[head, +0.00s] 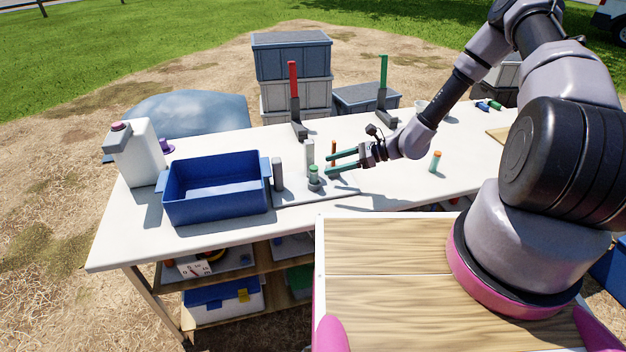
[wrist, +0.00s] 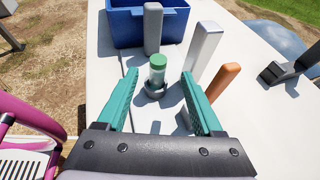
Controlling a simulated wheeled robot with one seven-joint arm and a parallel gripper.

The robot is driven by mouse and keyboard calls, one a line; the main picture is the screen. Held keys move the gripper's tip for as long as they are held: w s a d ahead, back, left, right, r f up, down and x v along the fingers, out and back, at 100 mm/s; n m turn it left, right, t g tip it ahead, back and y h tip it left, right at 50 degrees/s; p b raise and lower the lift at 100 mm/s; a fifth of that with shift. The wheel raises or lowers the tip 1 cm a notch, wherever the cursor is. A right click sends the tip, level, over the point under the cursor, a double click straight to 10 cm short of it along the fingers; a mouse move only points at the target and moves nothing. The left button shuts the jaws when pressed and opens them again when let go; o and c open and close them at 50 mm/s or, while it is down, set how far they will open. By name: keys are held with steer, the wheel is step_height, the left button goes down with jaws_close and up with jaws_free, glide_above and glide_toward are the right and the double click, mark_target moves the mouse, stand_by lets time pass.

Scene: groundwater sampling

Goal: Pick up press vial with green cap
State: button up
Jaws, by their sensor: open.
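The press vial with the green cap (head: 314,171) stands upright on a light plate on the white table, right of the blue bin. In the wrist view the vial (wrist: 157,72) sits in a small grey ring holder (wrist: 155,90), its green cap uppermost. My gripper (head: 343,161) has teal fingers and is open, level and pointing left toward the vial. In the wrist view my gripper (wrist: 158,80) has its fingers either side of the line to the vial, which stands near or just beyond the fingertips. Nothing is between the fingers close to the palm.
A grey post (wrist: 153,28), a light grey post (wrist: 202,57) and an orange-brown post (wrist: 222,82) stand close around the vial. The blue bin (head: 217,203) is to the left. An orange-capped vial (head: 435,162) stands right of my gripper. Red (head: 293,85) and green (head: 383,75) uprights stand behind.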

mark_target(312, 169)
steer(key=x, duration=0.9)
steer(key=shift+s+a+f, duration=0.1)
steer(key=shift+a+f, duration=0.1)
steer(key=shift+a, duration=0.15)
jaws_close()
